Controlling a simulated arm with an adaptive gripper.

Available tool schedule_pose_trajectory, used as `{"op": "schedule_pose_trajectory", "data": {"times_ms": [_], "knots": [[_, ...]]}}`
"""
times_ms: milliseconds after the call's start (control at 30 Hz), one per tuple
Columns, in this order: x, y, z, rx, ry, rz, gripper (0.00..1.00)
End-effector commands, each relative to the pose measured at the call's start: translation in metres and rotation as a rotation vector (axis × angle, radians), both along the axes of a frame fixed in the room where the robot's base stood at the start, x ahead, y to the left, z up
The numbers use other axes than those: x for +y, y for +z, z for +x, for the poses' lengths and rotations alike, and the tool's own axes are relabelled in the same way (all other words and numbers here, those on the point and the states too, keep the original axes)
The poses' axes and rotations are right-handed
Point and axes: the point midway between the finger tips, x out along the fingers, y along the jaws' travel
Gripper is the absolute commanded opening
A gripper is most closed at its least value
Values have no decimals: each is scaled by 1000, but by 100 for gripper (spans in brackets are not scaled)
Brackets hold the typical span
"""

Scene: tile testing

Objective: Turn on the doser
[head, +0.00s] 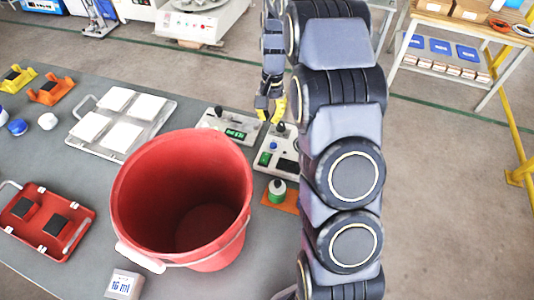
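Two white control boxes stand side by side near the table's far right edge; I cannot tell for sure which is the doser. The left box (231,124) has a green-lit display and a small black lever. The right box (264,160) has a green button, a blue button, a dark panel and a black knob on top; my arm hides its right side. My gripper (271,112) points down over the far side of these boxes, its yellow fingertips apart with nothing between them. The right fingertip is close to the black knob; I cannot tell whether they touch.
A large red bucket (150,190) stands in front of the boxes. A small green-and-white bottle (277,190) sits on an orange mat.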

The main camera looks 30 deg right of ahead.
Motion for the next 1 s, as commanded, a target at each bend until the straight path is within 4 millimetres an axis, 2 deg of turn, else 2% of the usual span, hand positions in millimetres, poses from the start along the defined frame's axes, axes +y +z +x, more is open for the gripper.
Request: {"op": "schedule_pose_trajectory", "data": {"times_ms": [167, 267, 700, 800, 1000], "knots": [[1, -10, -2, 4, 1, 2, 0], [4, -25, -5, 11, 1, 4, 0], [12, -114, -13, 8, 3, 3, 0], [13, -127, -14, 5, 2, 2, 0], [14, -138, -15, 3, 2, 1, 0]]}}
